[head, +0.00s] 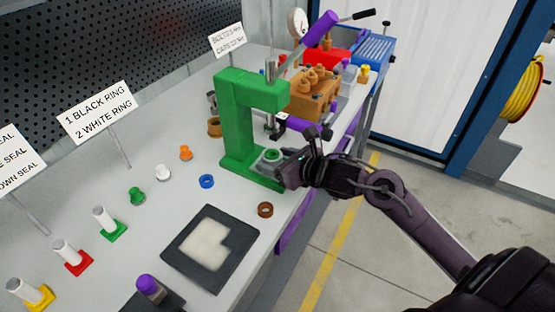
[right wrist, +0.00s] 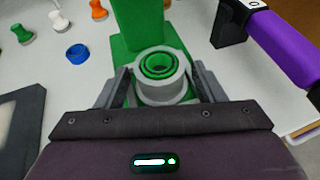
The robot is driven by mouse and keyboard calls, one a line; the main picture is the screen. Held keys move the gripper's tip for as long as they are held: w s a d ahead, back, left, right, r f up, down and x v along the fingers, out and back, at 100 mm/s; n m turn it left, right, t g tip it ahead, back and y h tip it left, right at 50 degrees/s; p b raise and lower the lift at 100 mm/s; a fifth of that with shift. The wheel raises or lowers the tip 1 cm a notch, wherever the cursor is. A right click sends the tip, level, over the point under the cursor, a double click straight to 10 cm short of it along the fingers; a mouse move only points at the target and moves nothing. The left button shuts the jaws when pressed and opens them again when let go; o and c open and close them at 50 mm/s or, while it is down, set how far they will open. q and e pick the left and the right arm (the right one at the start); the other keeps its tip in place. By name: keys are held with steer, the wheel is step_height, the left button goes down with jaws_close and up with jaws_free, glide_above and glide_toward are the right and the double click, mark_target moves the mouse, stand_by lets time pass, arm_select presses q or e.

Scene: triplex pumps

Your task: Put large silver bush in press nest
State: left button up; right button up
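The large silver bush (right wrist: 140,81) is a grey ring in the right wrist view. It sits upright around the green rings of the press nest (right wrist: 158,66), at the foot of the green press (head: 238,125). The nest also shows in the head view (head: 272,155). My right gripper (right wrist: 161,77) has one finger on each side of the bush, with narrow gaps visible beside its upper rim. It also shows in the head view (head: 284,166), low at the front of the press. The lower side of the bush is partly hidden. My left gripper is not in view.
A blue ring (head: 207,181) and a brown ring (head: 265,209) lie on the bench near the press. A dark tray (head: 182,255) lies nearer. An orange-brown block (head: 312,100) with several bushes stands behind the press. A purple bar (right wrist: 290,45) lies close right.

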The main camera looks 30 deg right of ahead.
steer(key=shift+r, duration=0.2)
steer(key=shift+s+d, duration=0.1)
steer(key=shift+s, duration=0.1)
steer(key=v, duration=1.1)
steer(key=shift+s+r, duration=0.2)
steer(key=shift+s, duration=0.05)
steer(key=shift+d, duration=0.15)
